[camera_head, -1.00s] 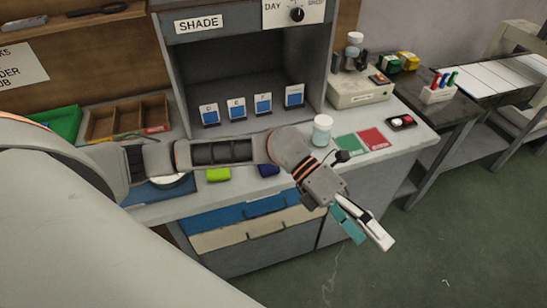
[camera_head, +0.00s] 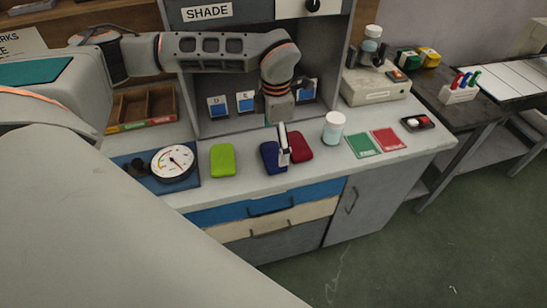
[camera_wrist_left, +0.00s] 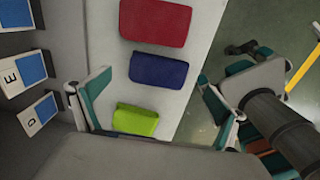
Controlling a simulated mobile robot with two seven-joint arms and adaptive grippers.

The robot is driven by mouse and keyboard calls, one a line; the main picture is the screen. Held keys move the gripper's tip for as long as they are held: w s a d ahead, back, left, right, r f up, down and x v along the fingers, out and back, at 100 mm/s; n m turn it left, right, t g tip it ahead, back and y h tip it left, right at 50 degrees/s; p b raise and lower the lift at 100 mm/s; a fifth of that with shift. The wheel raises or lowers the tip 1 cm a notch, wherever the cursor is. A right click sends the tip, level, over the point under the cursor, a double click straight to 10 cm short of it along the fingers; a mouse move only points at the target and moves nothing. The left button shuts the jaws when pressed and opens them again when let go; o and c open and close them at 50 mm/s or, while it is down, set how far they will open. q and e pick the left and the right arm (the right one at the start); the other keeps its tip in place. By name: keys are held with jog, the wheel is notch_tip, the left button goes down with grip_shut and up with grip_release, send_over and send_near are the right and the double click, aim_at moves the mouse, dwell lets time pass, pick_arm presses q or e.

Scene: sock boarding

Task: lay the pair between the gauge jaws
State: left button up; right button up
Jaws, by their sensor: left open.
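Three folded sock pairs lie in a row on the grey counter: lime green (camera_head: 222,160), dark blue (camera_head: 269,160) and red (camera_head: 301,147). The left wrist view shows the red (camera_wrist_left: 155,22), blue (camera_wrist_left: 157,70) and lime (camera_wrist_left: 135,120) ones. The gauge (camera_head: 173,163) has a white dial on a blue mat; its dark parts to the left are too small to read as jaws. My left gripper (camera_head: 284,147) points down by the blue and red pairs, partly covering them. It is open and empty, its fingers apart in the left wrist view (camera_wrist_left: 155,88). My right gripper is not seen.
The shade booth (camera_head: 240,115) with lettered cards stands behind my left wrist. A white-lidded jar (camera_head: 333,128) and green and red cards (camera_head: 364,145) are to the right. A wooden tray (camera_head: 143,108) is at the left. The counter's front edge is close to the pairs.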

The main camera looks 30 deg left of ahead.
aim_at(275, 154)
pick_arm(q)
notch_tip(275, 154, down, 5)
jog(key=shift+f, duration=0.15)
jog(key=c, duration=1.3)
